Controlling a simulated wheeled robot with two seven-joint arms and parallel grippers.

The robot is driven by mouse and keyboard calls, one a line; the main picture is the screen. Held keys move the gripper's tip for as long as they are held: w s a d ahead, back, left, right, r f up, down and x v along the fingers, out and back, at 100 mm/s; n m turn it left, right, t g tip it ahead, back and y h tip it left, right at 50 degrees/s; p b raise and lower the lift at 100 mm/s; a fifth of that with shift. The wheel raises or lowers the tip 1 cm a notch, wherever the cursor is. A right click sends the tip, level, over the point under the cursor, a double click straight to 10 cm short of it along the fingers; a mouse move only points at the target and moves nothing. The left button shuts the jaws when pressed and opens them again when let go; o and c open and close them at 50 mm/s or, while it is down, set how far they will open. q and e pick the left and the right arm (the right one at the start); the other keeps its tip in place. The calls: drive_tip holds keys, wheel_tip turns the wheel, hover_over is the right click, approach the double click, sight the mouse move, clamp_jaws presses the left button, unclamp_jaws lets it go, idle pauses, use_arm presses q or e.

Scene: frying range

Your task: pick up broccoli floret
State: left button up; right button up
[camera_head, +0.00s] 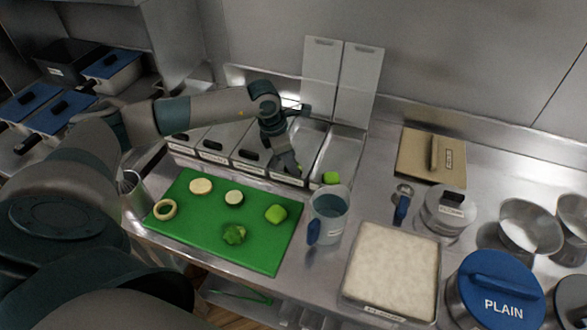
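A green, leafy-looking piece, which looks like the broccoli floret (234,233), lies on the green cutting board (262,252) near its front edge. My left gripper (287,167) is beyond the board, pointing down over the row of metal bins. It is apart from the floret, to the right of it and farther back. A small bit of green shows beside its fingertips; I cannot tell if it is held or lies in the bin. The fingers are too small and dark to tell open from shut. My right gripper is not in view.
The board also bears a green chunk (276,213), two pale slices and a ring (165,209). A blue-handled jug (329,209) stands just right of the board. A smooth green piece (331,178) sits behind the jug. A white-filled tray (393,270) and pots stand farther right.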

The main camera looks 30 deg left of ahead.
use_arm(q)
drive_tip(key=shift+r, duration=0.1)
idle(0.3)
drive_tip(key=shift+r+b, duration=0.55)
wheel_tip(320, 180, up, 2)
drive_tip(key=shift+r+b, duration=0.15)
drive_tip(key=shift+b, duration=0.7)
drive_tip(key=w+d+r+b, duration=0.2)
drive_tip(key=d+r+b, duration=0.2)
drive_tip(key=d+r, duration=0.3)
drive_tip(key=d, duration=0.4)
drive_tip(key=shift+w+d+r, duration=0.2)
drive_tip(key=shift+w, duration=0.1)
drive_tip(key=shift+r, duration=0.1)
